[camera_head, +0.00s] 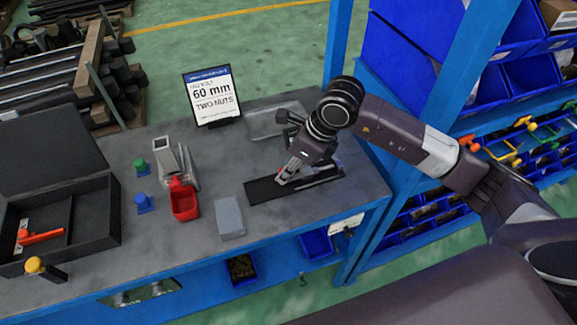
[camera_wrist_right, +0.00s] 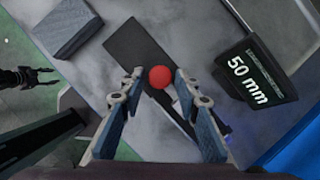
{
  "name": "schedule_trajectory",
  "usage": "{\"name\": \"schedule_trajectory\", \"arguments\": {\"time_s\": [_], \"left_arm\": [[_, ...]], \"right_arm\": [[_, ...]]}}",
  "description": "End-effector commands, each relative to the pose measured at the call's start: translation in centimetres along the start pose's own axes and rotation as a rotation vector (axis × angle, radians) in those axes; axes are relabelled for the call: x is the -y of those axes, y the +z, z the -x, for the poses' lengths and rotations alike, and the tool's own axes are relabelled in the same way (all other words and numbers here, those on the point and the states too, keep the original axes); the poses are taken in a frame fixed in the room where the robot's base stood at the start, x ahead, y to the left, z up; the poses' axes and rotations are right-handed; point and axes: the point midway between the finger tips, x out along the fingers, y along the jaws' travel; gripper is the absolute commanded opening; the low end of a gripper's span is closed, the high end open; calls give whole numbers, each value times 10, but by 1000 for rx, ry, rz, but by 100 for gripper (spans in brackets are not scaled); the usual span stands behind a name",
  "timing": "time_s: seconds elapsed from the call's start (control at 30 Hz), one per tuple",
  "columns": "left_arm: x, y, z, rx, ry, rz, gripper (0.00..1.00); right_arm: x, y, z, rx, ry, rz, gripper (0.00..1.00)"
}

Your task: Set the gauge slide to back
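The gauge has a long black base (camera_head: 262,190) lying on the grey bench, also in the right wrist view (camera_wrist_right: 130,45). Its red ball knob (camera_wrist_right: 159,77) shows in the right wrist view, between the fingertips of my right gripper (camera_wrist_right: 158,73). That gripper is open, with a small gap on each side of the knob. In the head view my right gripper (camera_head: 285,178) reaches down over the black base and hides part of it. A dark display reading 50 mm (camera_wrist_right: 248,78) stands beside the base. My left gripper (camera_wrist_right: 56,77) appears open at the wrist view's left edge, away from the gauge.
A sign reading 60 mm, two nuts (camera_head: 212,95) stands at the bench's back. A grey block (camera_head: 229,218) lies near the gauge. A blue post (camera_head: 425,110) is right.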

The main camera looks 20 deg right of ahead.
Motion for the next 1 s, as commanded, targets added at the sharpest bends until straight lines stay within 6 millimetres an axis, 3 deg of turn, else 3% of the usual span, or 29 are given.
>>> {"name": "schedule_trajectory", "arguments": {"time_s": [0.03, 0.23, 0.53, 0.8, 1.0], "left_arm": [[0, 0, 0, 0, 0, 0, 40], [0, 0, 0, 0, 0, 0, 40], [1, 0, -3, 0, -1, 0, 40], [1, 2, -28, 0, -2, 0, 40], [2, 3, -30, 0, -3, 0, 40]], "right_arm": [[0, 0, 0, 0, 0, 0, 22], [0, 0, 0, 1, 0, 0, 0], [-3, 3, -2, 3, 0, 1, 0], [-38, 36, -17, 7, 2, 5, 0], [-46, 43, -17, 5, 1, 1, 0]]}}
